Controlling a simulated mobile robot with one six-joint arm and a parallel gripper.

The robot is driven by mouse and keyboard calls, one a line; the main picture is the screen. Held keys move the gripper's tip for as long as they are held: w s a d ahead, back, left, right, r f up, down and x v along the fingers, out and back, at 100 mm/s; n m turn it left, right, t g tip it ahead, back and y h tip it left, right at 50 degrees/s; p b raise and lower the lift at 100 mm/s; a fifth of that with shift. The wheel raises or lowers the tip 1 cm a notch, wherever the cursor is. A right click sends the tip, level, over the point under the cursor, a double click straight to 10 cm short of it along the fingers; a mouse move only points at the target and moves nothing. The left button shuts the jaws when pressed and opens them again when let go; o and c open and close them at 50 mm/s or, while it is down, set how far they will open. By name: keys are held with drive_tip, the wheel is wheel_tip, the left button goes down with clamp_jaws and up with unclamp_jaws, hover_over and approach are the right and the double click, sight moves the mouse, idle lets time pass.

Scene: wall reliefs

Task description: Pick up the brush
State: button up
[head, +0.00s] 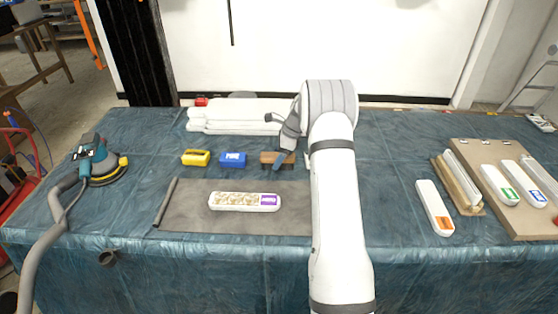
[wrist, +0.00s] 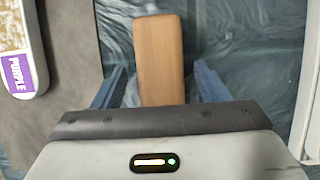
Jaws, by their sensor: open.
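The brush appears as a brown wooden block (wrist: 160,45) in the wrist view, lying lengthwise between my two blue fingers. In the head view the brush (head: 268,158) is on the blue-covered table, partly hidden by my gripper. My gripper (wrist: 162,85) is open. One finger is on each side of the block's near end, with a gap showing on both sides. In the head view my gripper (head: 283,161) is over the brush. I cannot tell the height between fingers and brush. Any bristles are hidden.
A blue block (head: 232,159) and a yellow block (head: 196,157) sit left of the brush. White rolls (head: 240,112) lie behind. A purple-labelled white holder (head: 244,201) lies on a grey mat (head: 185,217) in front. A sander (head: 100,166) is far left; an orange-labelled holder (head: 434,205) is right.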

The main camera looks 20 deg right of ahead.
drive_tip(key=shift+f, duration=0.4)
idle(0.5)
drive_tip(key=shift+c, duration=0.4)
drive_tip(key=c, duration=1)
